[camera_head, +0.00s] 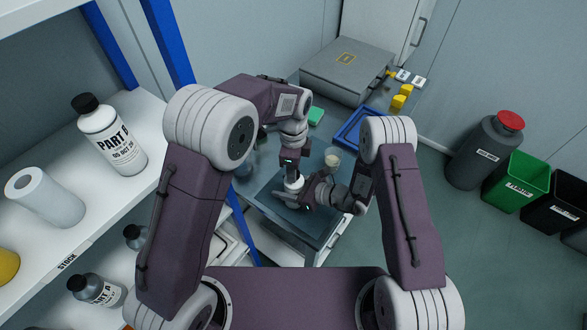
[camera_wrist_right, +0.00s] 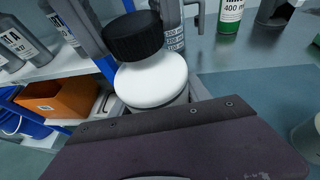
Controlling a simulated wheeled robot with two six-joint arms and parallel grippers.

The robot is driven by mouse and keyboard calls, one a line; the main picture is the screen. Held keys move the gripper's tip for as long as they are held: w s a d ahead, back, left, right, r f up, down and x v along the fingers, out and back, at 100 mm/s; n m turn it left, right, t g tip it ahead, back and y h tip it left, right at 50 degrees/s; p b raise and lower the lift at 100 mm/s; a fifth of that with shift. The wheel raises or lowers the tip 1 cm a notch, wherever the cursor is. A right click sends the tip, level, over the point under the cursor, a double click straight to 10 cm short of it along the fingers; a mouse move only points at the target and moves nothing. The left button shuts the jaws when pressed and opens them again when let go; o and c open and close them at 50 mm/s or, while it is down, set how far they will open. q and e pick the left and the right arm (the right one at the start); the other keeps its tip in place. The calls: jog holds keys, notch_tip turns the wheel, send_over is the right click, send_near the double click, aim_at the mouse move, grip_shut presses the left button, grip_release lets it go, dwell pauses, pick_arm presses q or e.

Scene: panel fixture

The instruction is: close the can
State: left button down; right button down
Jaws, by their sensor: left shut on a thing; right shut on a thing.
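The can (camera_head: 294,184) is a white-shouldered container standing over the grey worktop, and it also shows in the right wrist view (camera_wrist_right: 152,80). A black ribbed cap (camera_wrist_right: 133,36) sits at its top, slightly tilted in that picture; I cannot tell whether it is threaded on. My left gripper (camera_head: 291,168) comes down from above and is shut on the cap, with its fingers on either side. My right gripper (camera_head: 298,195) reaches in from the right and is shut on the can's body. The dark gripper part in the right wrist view hides the lower can.
A white shelf (camera_head: 60,215) with bottles and a blue post stands at left. A grey case (camera_head: 346,68), a blue tray (camera_head: 357,130) and yellow pieces lie on the back of the bench. A beige cup (camera_head: 332,161) stands near the right arm. Bins (camera_head: 528,180) stand at right.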

pick_arm(q)
jog(key=m, duration=0.6)
jog(key=shift+w+m, duration=0.1)
jog(key=shift+m, duration=0.3)
jog(key=m, duration=0.8)
jog(key=shift+d+m, duration=0.15)
jog(key=shift+m, duration=0.15)
jog(key=m, duration=0.3)
jog(key=c, duration=1.1)
grip_release()
jog(key=shift+o, duration=0.2)
